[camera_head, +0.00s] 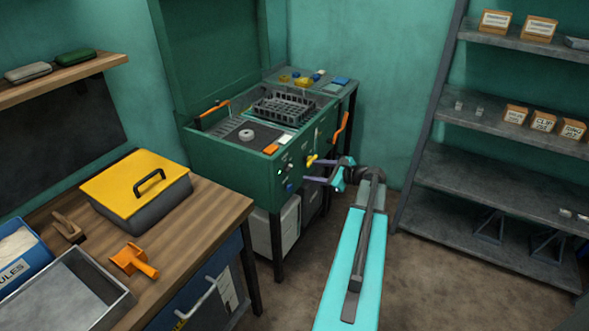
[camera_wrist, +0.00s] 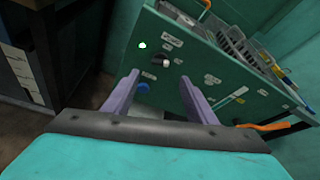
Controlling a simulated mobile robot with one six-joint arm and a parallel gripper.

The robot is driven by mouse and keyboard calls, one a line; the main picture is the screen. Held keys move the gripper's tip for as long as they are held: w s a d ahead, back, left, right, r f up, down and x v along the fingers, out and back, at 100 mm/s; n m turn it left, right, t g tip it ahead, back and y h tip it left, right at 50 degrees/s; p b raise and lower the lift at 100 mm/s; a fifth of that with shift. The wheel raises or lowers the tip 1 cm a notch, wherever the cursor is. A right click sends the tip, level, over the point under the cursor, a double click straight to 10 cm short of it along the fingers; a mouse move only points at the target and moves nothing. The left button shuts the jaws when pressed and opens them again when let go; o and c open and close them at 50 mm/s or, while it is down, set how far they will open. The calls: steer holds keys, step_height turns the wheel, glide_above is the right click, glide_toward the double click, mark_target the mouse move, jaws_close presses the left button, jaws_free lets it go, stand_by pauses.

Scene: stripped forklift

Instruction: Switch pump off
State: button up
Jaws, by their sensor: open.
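A black knob with a pale face (camera_wrist: 160,61) is on the panel, beside a lit greenish-white lamp (camera_wrist: 142,45) and above a blue button (camera_wrist: 142,87). The small labels are too blurred to read, so I cannot tell which control is the pump's. My gripper (camera_wrist: 159,75) is open and empty, its two purple fingers pointing at the panel either side of the knob in that view. In the head view my gripper (camera_head: 312,170) is just right of the panel, apparently clear of it.
A yellow lever (camera_head: 311,159) and an orange handle (camera_head: 341,127) stick out on the panel's right. The machine's lid (camera_head: 210,50) stands open. A wooden bench (camera_head: 210,205) with a yellow-lidded box (camera_head: 137,185) is at left; shelving (camera_head: 480,120) is at right. The floor between is clear.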

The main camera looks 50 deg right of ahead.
mark_target(290, 169)
steer(key=p+x, duration=0.2)
steer(key=x, duration=0.9)
steer(key=shift+p, duration=0.35)
steer(key=c, duration=1.1)
